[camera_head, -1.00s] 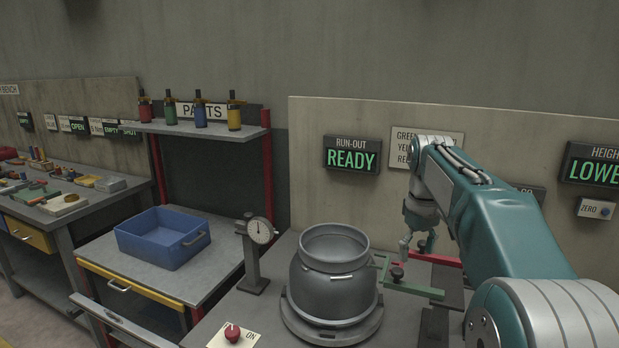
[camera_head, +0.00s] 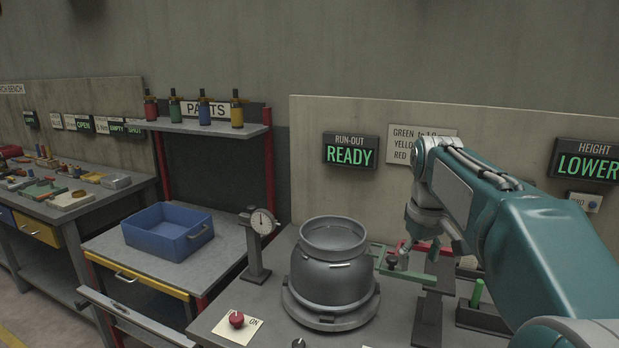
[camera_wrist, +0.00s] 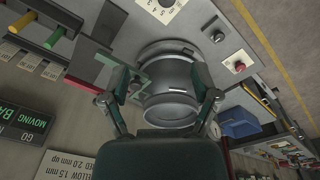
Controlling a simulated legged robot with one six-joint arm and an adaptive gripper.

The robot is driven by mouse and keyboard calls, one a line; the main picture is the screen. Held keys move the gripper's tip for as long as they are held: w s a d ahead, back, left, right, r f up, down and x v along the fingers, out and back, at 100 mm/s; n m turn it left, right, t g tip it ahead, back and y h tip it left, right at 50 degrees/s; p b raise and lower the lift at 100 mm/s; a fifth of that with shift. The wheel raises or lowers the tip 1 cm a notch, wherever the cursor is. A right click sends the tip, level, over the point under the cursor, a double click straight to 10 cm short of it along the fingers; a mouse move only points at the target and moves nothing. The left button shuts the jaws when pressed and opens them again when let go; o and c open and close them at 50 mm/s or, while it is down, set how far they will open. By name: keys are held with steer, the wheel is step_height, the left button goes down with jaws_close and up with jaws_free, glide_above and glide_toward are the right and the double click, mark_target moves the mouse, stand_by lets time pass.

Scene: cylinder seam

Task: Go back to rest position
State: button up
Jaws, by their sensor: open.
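My gripper (camera_wrist: 162,98) is open and empty in the wrist view, its two fingers apart with the grey metal vessel (camera_wrist: 168,75) showing beyond and between them. In the head view my gripper is small and partly hidden by my teal arm, near the green bar to the right of the vessel. The vessel (camera_head: 333,265) stands upright on a round turntable base (camera_head: 330,318) on the grey bench. A dial gauge (camera_head: 261,222) on a post stands at its left, and a green bar (camera_head: 408,272) on a stand is at its right.
A run-out sign (camera_head: 350,151) reads READY; a height sign (camera_head: 587,163) reads LOWER. A red knob (camera_head: 236,319) sits at the bench front. A blue bin (camera_head: 168,231) stands on the left table. A parts shelf (camera_head: 200,127) holds several coloured bottles.

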steer(key=s+a+f+m+t, duration=0.2)
steer(key=s+f, duration=0.2)
steer(key=s, duration=0.8)
steer(key=s+a+f+m+t, duration=0.1)
steer(key=s+f, duration=0.4)
steer(key=s, duration=0.6)
steer(key=shift+s+a+f+m+t, duration=0.15)
steer(key=shift+s+a+m+t, duration=0.25)
steer(key=shift+a+t, duration=0.35)
